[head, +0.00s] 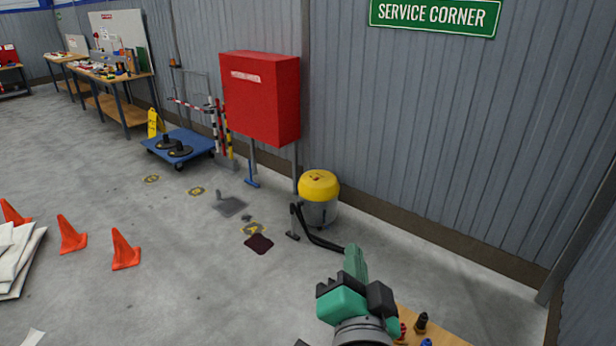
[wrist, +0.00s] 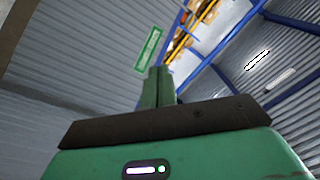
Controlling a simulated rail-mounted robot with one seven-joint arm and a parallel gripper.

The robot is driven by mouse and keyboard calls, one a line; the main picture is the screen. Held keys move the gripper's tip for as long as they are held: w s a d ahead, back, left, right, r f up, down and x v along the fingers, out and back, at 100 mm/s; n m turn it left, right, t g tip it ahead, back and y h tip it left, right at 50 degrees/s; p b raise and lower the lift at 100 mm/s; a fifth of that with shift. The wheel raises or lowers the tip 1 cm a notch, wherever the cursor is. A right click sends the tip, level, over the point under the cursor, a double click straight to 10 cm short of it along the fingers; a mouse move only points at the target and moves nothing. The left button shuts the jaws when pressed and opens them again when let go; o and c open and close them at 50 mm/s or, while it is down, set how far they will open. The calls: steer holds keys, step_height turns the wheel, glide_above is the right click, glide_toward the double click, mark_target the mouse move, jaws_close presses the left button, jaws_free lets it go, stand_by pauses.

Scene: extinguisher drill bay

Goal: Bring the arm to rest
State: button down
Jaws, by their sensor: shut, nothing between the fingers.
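My gripper (head: 356,262) is in the lower middle of the head view, green with dark grey parts, its fingers pointing up and away from me. The fingers are shut together with nothing between them. In the wrist view the shut green fingers (wrist: 157,88) stand up past the dark bar of the gripper body, with the wall and the roof beams behind. The gripper appears clear of other things in both views. My forearm is mostly out of the head view.
A wooden surface (head: 440,338) with several small bottles lies just right of my gripper. A yellow-topped vacuum (head: 318,198) with a black hose stands behind it. A red cabinet (head: 262,97) stands by the wall. Orange cones (head: 124,250) are at left; the middle floor is mostly clear.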

steer(key=s+a+r+n+t+y, duration=0.1)
steer(key=s+a+r+n+t, duration=0.25)
steer(key=s+r, duration=0.5)
steer(key=s+a+r+n+t, duration=0.25)
steer(key=s+r+n, duration=0.25)
steer(key=r, duration=0.6)
step_height(320, 180, up, 16)
steer(key=s+a+p, duration=0.1)
steer(key=s+p, duration=0.1)
steer(key=p, duration=1.2)
steer(key=shift+s+n, duration=0.35)
steer(key=shift+a+f, duration=0.1)
